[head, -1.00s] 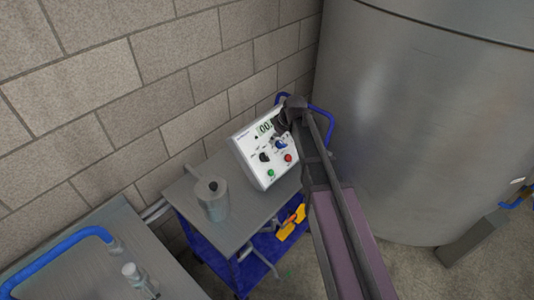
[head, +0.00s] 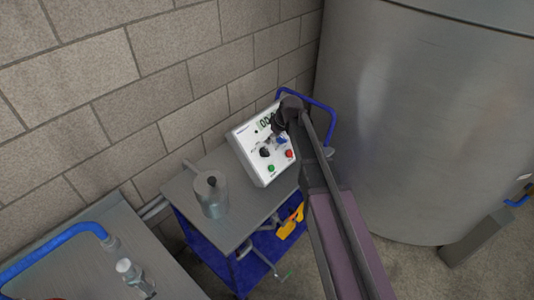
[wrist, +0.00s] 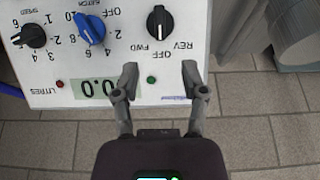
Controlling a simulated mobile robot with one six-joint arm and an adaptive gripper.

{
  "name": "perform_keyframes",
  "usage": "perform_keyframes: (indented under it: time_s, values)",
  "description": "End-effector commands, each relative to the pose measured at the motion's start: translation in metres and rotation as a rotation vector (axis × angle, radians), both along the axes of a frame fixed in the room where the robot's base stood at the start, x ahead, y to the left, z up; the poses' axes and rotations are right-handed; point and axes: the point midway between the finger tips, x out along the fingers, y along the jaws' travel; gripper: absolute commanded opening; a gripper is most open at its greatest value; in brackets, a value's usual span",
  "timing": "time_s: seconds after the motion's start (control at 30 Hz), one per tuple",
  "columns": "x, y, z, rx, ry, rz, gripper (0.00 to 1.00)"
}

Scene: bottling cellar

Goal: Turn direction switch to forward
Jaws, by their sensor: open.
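The direction switch is a black knob (wrist: 159,22) on the white control box, with FWD and REV printed by it. It sits at the top centre of the wrist view, where the lettering is upside down. In the head view the black knob (head: 265,153) shows at the left of the sloped panel (head: 255,165). I cannot read its setting with certainty. My gripper (wrist: 160,72) is open and empty. In the wrist view its two fingertips lie apart below the knob, near the box's display edge. In the head view my gripper (head: 279,128) is over the panel's upper part, hiding some of it.
A blue knob (wrist: 90,28) and a black speed knob (wrist: 30,36) are beside the switch. The box stands on a blue cart's grey top (head: 235,215) with a metal pot (head: 211,195). A large steel tank (head: 420,120) is at the right, a block wall behind.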

Motion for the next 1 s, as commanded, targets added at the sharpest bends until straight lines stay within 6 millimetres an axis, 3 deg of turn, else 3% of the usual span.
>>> perform_keyframes:
  time_s: [1.0]
  values:
    - [0.02,0.024,-0.078,0.0,0.0,-0.001,0.56]
